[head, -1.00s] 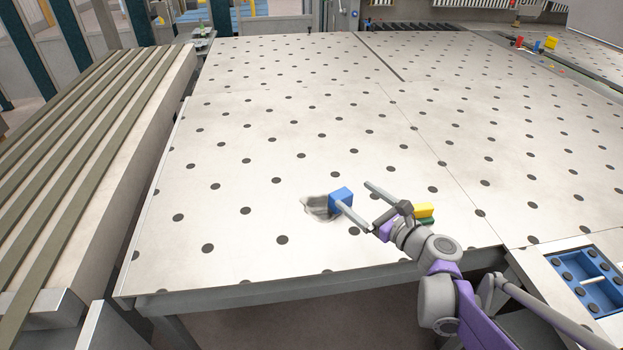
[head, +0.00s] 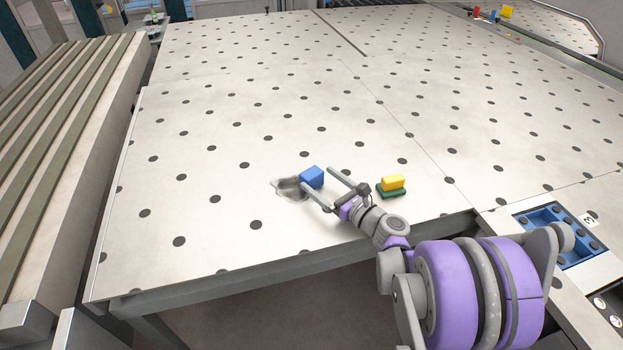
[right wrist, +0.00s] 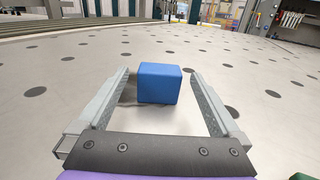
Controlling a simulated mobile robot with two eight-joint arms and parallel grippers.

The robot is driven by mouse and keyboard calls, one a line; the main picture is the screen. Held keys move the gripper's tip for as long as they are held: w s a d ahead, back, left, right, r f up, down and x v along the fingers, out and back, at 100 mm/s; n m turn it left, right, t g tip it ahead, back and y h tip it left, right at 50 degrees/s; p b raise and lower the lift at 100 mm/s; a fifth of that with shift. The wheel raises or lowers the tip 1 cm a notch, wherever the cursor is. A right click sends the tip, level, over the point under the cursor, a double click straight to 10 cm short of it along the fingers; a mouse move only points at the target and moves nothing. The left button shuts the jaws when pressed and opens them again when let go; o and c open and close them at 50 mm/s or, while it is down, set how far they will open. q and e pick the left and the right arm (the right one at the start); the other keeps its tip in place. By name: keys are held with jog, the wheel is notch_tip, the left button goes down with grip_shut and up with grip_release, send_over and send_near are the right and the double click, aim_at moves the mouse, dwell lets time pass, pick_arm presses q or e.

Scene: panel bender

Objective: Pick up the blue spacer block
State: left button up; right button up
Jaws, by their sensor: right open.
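The blue spacer block (head: 312,176) sits on the perforated metal table (head: 230,222), beside a grey smudge or puddle-like patch (head: 289,188). My right gripper (head: 318,181) is open, with its two fingers reaching along either side toward the block. In the right wrist view the blue block (right wrist: 160,83) stands between the open fingers near their tips (right wrist: 160,80), with visible gaps on both sides. The gripper does not hold it. My left gripper is not in view.
A yellow block (head: 392,181) rests on a green block (head: 391,192) just right of my right gripper. A blue tray (head: 541,219) is at the right. Small coloured blocks (head: 490,14) lie at the far right. The table left of the block is clear.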

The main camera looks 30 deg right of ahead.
aim_at(317, 177)
jog(key=w, duration=0.2)
jog(key=w+a, duration=0.1)
jog(key=w, duration=0.1)
jog(key=shift+w, duration=0.25)
jog(key=shift+s, duration=0.15)
jog(key=shift+c, duration=1)
jog(key=c, duration=1.2)
